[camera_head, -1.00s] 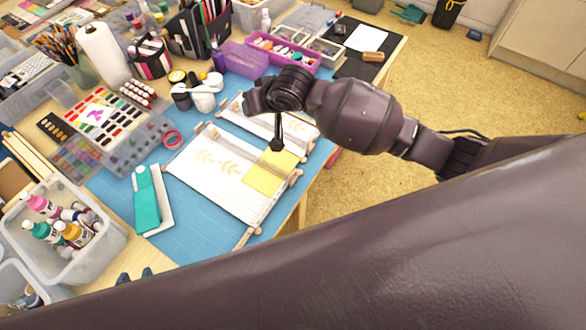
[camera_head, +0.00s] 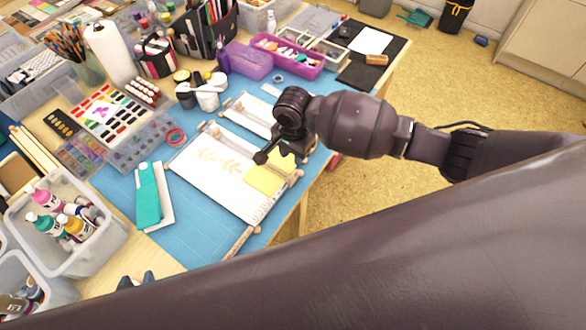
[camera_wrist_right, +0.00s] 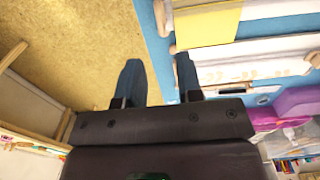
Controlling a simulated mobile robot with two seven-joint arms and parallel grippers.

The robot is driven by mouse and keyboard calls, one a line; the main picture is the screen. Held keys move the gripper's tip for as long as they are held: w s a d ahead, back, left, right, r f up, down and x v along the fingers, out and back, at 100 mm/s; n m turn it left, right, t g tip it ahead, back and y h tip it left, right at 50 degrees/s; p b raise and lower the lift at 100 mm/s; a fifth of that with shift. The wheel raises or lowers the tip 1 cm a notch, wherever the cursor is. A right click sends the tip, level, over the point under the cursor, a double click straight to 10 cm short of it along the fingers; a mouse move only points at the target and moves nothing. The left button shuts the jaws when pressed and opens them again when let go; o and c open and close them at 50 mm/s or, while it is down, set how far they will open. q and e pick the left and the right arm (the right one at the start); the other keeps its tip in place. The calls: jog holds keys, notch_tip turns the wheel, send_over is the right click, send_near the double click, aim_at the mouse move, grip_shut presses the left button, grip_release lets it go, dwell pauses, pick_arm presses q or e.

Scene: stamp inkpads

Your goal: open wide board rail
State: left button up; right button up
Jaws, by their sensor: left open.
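A pale board (camera_head: 222,178) with faint leaf prints lies on the blue mat, with wooden rails along its edges. A wooden rail (camera_head: 246,238) shows at its near right edge. A yellow sheet (camera_head: 264,180) lies on the board's right part; it also shows in the right wrist view (camera_wrist_right: 207,25). A second printed board (camera_head: 246,116) lies behind, partly hidden by my right arm. My right gripper (camera_head: 275,158) is above the board's right end; in the wrist view its blue fingers (camera_wrist_right: 160,60) are apart, with nothing between them. My left gripper (camera_head: 135,280) shows only its fingertips at the lower left, open.
A teal-and-white tool (camera_head: 148,196) lies left of the board. A bottle bin (camera_head: 66,255), paint box (camera_head: 145,135), and purple trays (camera_head: 288,56) crowd the left and back. The blue mat (camera_head: 197,238) is clear in front of the board. The table's right edge is near the board.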

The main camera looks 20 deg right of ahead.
aim_at(293, 173)
notch_tip(293, 173, down, 8)
jog(key=shift+f, duration=0.15)
dwell(0.3)
grip_shut()
